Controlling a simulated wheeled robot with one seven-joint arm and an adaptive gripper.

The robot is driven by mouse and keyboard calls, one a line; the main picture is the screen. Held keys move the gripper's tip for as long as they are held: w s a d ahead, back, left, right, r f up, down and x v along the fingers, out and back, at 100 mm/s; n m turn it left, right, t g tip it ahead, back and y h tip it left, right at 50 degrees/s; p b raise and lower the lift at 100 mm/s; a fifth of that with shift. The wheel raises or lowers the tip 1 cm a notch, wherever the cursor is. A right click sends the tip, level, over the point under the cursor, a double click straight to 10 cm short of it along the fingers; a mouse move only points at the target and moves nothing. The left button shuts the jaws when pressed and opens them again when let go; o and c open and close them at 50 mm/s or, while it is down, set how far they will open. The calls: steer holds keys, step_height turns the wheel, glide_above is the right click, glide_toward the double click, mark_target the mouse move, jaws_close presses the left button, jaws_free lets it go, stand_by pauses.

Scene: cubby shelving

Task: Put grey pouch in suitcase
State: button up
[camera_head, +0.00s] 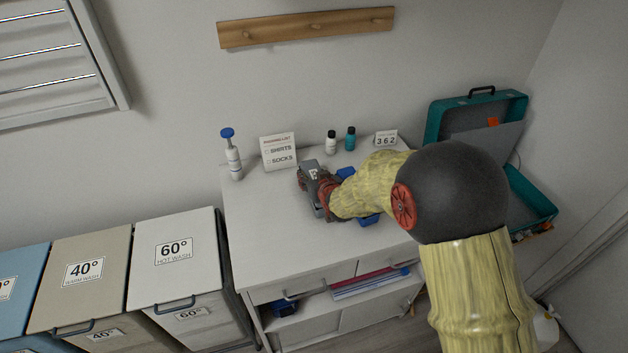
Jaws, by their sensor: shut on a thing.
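The grey pouch (312,166) is at the middle of the white cabinet top, with a pale letter mark on it. My gripper (312,184), with dark and red parts, is shut on the pouch. The gripper and wrist cover part of it, and I cannot tell whether the pouch touches the top. The teal suitcase (436,122) stands open at the right, lid raised against the wall. My arm hides much of its lower half, whose right side (533,198) shows beyond the arm.
Blue items (367,219) lie partly hidden behind my wrist. A pump bottle (233,158), a packing list sign (279,151), two small bottles (331,142) and a number card (386,139) line the back. Laundry bins (172,256) stand left. The cabinet's front left top (262,235) is clear.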

mark_target(311, 167)
steer(key=shift+r, duration=0.45)
step_height(311, 167, up, 2)
steer(key=shift+r+p, duration=0.15)
steer(key=shift+p, duration=0.6)
steer(key=s+r, duration=0.1)
steer(key=s+r+p, duration=0.1)
steer(key=r, duration=0.1)
steer(key=s+d+r+p, duration=0.1)
steer(key=s+r, duration=0.1)
steer(key=shift+r, duration=0.2)
steer(key=f+p+v, duration=0.1)
steer(key=p+v, duration=0.1)
steer(key=v, duration=0.9)
steer(key=shift+s, duration=0.25)
